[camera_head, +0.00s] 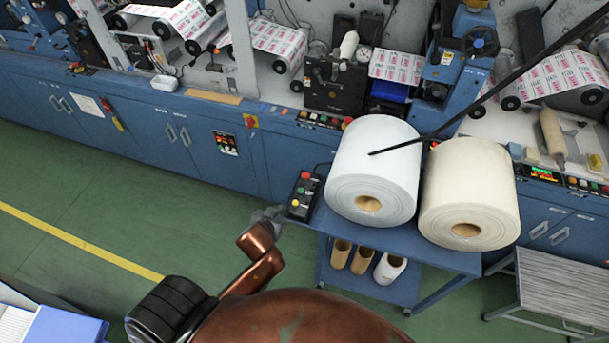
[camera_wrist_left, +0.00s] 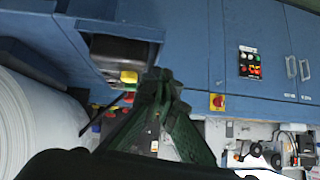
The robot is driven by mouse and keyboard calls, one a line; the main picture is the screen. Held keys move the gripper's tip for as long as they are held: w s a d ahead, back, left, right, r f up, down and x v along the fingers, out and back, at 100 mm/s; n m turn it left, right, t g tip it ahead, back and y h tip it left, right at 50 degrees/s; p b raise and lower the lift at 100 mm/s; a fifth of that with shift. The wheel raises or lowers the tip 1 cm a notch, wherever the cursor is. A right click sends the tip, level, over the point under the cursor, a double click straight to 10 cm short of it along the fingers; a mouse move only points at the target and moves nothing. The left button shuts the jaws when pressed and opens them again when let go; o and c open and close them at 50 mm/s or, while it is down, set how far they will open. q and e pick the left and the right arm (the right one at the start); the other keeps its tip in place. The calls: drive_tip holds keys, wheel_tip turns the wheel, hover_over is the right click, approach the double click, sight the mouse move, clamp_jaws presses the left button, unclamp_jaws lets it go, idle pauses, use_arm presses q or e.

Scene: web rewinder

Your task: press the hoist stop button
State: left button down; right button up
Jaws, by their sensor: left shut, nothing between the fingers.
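A small dark control box (camera_head: 303,198) sits at the left corner of the blue cart, beside the white roll. It carries a red button (camera_head: 306,175) at its far end and a yellow one (camera_head: 295,203) at its near end; no label is readable. My left gripper (camera_head: 272,213) is shut and empty, just left of the box's near end; whether it touches cannot be told. In the left wrist view the shut fingers (camera_wrist_left: 160,82) point towards a dark box (camera_wrist_left: 122,48), with a yellow button (camera_wrist_left: 128,76) close by. My right gripper is out of view.
The white roll (camera_head: 375,165) and a cream roll (camera_head: 468,195) stand on the blue cart (camera_head: 430,255). Blue machine cabinets (camera_head: 150,130) run behind. A dark rod (camera_head: 490,95) slants over the white roll. Green floor at the left is clear.

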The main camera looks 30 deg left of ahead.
use_arm(q)
drive_tip(key=w+d+r+t, duration=0.2)
drive_tip(key=w+r+t, duration=0.1)
drive_tip(key=w+r, duration=0.4)
wheel_tip(320, 180, up, 3)
drive_tip(key=shift+w+r+n+t, duration=0.2)
drive_tip(key=shift+n+t, duration=0.1)
drive_tip(key=shift+n, duration=0.1)
drive_tip(key=shift+d, duration=0.1)
drive_tip(key=b, duration=0.2)
hover_over(305, 177)
wheel_tip(305, 177, down, 4)
drive_tip(key=shift+w+f, duration=0.1)
drive_tip(key=f, duration=0.2)
drive_tip(key=shift+s+f, duration=0.35)
drive_tip(key=shift+s+d+f, duration=0.1)
drive_tip(key=shift+f, duration=0.45)
drive_tip(key=shift+f+b, duration=0.3)
drive_tip(key=shift+f, duration=0.75)
